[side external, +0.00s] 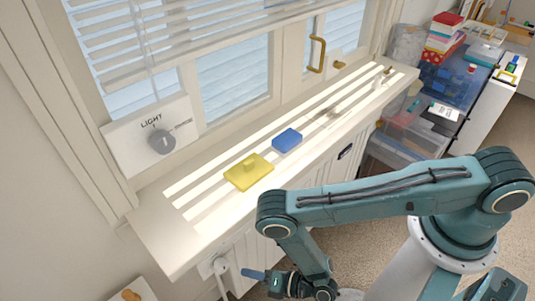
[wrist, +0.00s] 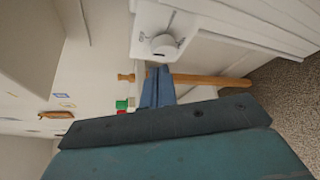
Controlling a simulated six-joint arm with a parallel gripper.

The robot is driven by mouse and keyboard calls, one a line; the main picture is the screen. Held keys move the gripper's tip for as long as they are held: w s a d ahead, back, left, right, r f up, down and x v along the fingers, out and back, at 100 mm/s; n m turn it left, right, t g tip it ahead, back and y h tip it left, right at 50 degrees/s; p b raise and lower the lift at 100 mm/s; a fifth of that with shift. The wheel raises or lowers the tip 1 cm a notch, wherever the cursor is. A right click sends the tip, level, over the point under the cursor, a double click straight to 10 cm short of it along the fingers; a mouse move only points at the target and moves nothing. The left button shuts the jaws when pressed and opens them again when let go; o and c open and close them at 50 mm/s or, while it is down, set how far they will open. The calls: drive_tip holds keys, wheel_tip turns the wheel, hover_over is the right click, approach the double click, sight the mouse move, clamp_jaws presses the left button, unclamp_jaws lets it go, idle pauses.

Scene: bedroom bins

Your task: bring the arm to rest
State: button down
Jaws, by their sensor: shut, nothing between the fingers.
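My gripper (side external: 246,273) hangs low in front of the window sill, near the bottom of the side view, with its blue fingers pointing left. In the wrist view its blue fingers (wrist: 157,86) are together with nothing between them. The arm is bent, with the upper link roughly level and the forearm dropping down to the gripper. The fingers appear close to a white radiator valve (side external: 220,266); whether they touch it cannot be told.
A yellow block piece (side external: 249,177) and a blue block (side external: 287,140) lie on the sill (side external: 150,235). A light dial (side external: 161,141) is on the wall panel. Clear plastic bins (side external: 410,134) stand at the right. A wooden bar (wrist: 212,81) crosses behind the fingers in the wrist view.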

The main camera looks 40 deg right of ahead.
drive_tip(key=a+r+g+y, duration=0.5)
drive_tip(key=a+r+g, duration=0.1)
drive_tip(key=a+r, duration=0.95)
drive_tip(key=s+a+r+n+g+y, duration=0.1)
drive_tip(key=s+a+r+g, duration=0.2)
drive_tip(key=r, duration=0.7)
drive_tip(key=s+a+r+n+g+y, duration=0.15)
drive_tip(key=s+r+g, duration=0.3)
drive_tip(key=r, duration=0.55)
drive_tip(key=w+d+r+m+t+h, duration=0.2)
drive_tip(key=d+r+m, duration=0.25)
drive_tip(key=d, duration=0.35)
drive_tip(key=w+d+r+m+t+h, duration=0.1)
drive_tip(key=w+d+r+m+h, duration=0.25)
drive_tip(key=d, duration=0.55)
drive_tip(key=d+r+m+t+h, duration=0.2)
drive_tip(key=d+r+m, duration=0.2)
drive_tip(key=d+m, duration=0.3)
drive_tip(key=s+d+r+m+h, duration=0.1)
drive_tip(key=s+d+m+h, duration=0.1)
drive_tip(key=s+d+m, duration=0.2)
drive_tip(key=s+d+r+m+h, duration=0.1)
drive_tip(key=s+d+m+h, duration=0.1)
drive_tip(key=d+m, duration=0.4)
drive_tip(key=s+d+r+m+h, duration=0.1)
drive_tip(key=s+d+m, duration=0.4)
drive_tip(key=d, duration=0.7)
drive_tip(key=shift+s+d+r+m+h, duration=0.3)
drive_tip(key=shift+r+m+h, duration=0.15)
drive_tip(key=shift+h, duration=0.35)
